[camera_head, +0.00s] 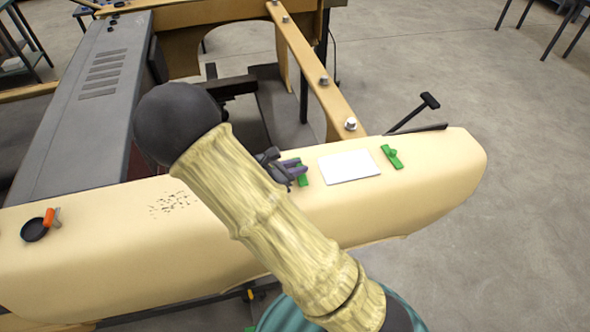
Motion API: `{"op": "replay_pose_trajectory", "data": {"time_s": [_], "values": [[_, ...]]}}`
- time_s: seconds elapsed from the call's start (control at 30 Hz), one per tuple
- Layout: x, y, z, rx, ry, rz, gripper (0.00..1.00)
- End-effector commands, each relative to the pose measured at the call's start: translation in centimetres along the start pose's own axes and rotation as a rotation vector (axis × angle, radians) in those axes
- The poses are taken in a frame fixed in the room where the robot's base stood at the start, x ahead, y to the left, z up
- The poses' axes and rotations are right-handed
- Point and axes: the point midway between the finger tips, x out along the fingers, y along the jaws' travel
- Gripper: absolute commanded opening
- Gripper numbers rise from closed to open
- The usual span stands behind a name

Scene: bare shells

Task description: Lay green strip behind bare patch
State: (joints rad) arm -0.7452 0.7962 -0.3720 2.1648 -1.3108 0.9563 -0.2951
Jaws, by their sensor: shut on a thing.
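My gripper (296,170) has dark and purple fingers and is shut on a green strip (303,179), just left of a white rectangle on the cream shell (440,175). The fingers hide part of this strip, and I cannot tell whether it touches the shell. A second green piece (391,157) with a raised knob lies on the shell to the right of the white rectangle (349,166). A dark-speckled area (172,204) shows on the shell farther left, beyond my arm. I cannot tell for certain which of these two areas is the bare patch.
A round black dish and an orange-handled tool (51,217) lie at the shell's left end. A wooden rail with bolts (315,65) meets the shell's far edge. A black-handled tool (415,112) juts up at the back right. My arm covers the shell's middle.

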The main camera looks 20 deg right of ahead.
Motion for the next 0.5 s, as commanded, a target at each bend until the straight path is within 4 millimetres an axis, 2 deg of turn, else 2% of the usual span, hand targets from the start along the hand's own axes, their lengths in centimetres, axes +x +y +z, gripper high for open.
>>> {"op": "replay_pose_trajectory", "data": {"time_s": [0.17,0.5], "values": [[0.6,0.0,-1.5,-0.002,0.0,0.001,0.0],[0.8,0.0,-1.8,0.0,0.001,0.0,0.0]]}}
